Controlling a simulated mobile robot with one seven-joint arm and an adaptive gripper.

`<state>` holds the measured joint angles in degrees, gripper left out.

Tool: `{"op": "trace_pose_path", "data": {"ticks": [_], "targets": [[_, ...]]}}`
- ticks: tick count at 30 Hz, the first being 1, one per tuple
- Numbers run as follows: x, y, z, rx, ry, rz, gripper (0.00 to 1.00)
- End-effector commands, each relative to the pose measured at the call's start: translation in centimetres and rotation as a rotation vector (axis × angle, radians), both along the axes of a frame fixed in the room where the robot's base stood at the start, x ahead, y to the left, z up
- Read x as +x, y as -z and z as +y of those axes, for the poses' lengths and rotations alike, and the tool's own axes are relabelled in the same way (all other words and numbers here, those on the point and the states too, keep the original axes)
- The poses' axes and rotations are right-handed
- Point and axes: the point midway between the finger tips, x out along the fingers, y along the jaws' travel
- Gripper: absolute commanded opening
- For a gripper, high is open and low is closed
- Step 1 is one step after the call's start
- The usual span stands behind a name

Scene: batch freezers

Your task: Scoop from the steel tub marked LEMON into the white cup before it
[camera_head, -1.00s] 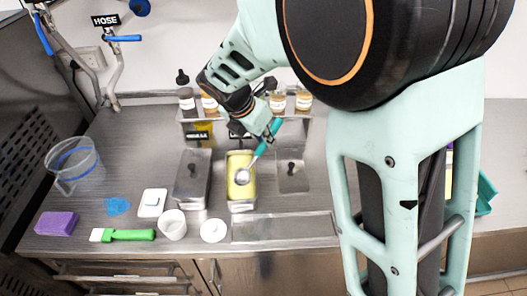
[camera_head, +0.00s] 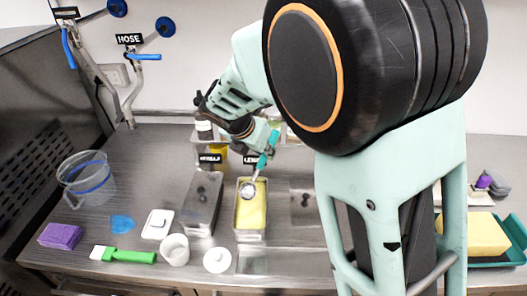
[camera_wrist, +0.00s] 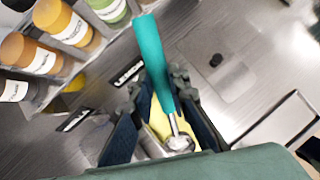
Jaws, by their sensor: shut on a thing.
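The steel tub (camera_head: 251,237), full of smooth yellow lemon, stands uncovered at the middle of the counter, behind the front edge. A partly hidden black LEMON label (camera_head: 252,159) stands behind it. My gripper (camera_head: 270,142) is shut on the teal handle of a scoop (camera_head: 262,163); the handle also shows in the wrist view (camera_wrist: 152,55). The scoop's metal bowl (camera_head: 248,190) is over the back left part of the yellow; whether it touches is unclear. The white cup (camera_head: 175,250) stands upright, open, front left of the tub; its inside looks empty.
A lidded steel tub (camera_head: 203,205) stands left of the lemon tub. A white round lid (camera_head: 217,260), green-handled spatula (camera_head: 125,255), purple sponge (camera_head: 60,236) and clear jug (camera_head: 88,178) are around. Bottles (camera_wrist: 65,25) stand on a rack behind. A teal tray (camera_head: 515,240) is at right.

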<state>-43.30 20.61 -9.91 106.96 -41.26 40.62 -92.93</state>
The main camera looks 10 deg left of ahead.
Motion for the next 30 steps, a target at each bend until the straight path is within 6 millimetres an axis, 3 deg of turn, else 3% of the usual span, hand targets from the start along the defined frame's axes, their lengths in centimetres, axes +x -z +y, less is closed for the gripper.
{"op": "trace_pose_path", "data": {"ticks": [24,30], "targets": [[-1.1,5.7,0.5,0.0,-0.001,0.0,0.0],[-2.5,5.3,1.2,0.001,-0.002,0.0,0.0]]}}
